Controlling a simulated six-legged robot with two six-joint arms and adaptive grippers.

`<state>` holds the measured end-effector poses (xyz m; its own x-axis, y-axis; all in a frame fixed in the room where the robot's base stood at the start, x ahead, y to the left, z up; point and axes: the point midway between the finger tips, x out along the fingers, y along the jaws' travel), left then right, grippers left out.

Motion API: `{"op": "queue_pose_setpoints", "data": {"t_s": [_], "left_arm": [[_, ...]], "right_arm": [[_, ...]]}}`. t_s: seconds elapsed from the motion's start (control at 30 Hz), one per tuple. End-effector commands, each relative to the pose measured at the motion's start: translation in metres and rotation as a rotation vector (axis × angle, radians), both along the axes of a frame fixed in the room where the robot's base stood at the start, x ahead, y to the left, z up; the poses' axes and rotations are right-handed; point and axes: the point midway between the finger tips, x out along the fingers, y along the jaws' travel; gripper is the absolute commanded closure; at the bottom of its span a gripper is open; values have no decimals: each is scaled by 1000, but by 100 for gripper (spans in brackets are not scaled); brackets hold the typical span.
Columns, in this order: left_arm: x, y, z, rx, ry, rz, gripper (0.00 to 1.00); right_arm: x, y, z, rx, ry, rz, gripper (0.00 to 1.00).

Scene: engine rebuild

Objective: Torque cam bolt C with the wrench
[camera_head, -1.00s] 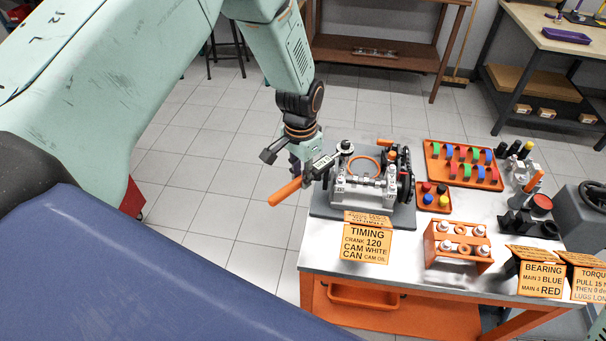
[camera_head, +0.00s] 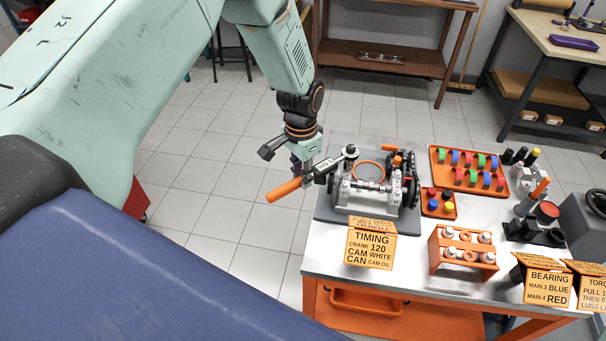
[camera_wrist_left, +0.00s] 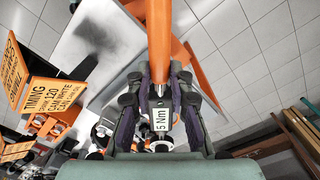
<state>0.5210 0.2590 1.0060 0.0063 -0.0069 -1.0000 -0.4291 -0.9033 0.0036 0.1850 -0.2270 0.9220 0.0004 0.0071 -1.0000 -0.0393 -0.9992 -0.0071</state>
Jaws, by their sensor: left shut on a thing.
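My left gripper (camera_head: 304,165) is shut on the torque wrench, which has an orange handle (camera_head: 284,189) and a black and silver head (camera_head: 351,151). The head is over the back left of the engine block (camera_head: 366,188); I cannot tell whether it sits on a bolt. The cam bolts are too small or hidden to tell apart. My right gripper is not in view.
The engine stands on a dark grey plate (camera_head: 330,207) at the bench's left end. A TIMING sign (camera_head: 370,245) stands in front. An orange tray of coloured shells (camera_head: 468,171), a small tray of caps (camera_head: 439,203) and an orange rack (camera_head: 463,250) lie to the right. Floor is free left of the bench.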

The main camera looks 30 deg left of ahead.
Motion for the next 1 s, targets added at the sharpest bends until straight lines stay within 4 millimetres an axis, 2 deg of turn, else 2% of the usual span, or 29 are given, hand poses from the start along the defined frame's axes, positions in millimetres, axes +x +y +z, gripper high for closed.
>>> {"op": "queue_pose_setpoints", "data": {"t_s": [1.0], "left_arm": [[11,14,2,1,-9,-100,100]], "right_arm": [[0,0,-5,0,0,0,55]]}}
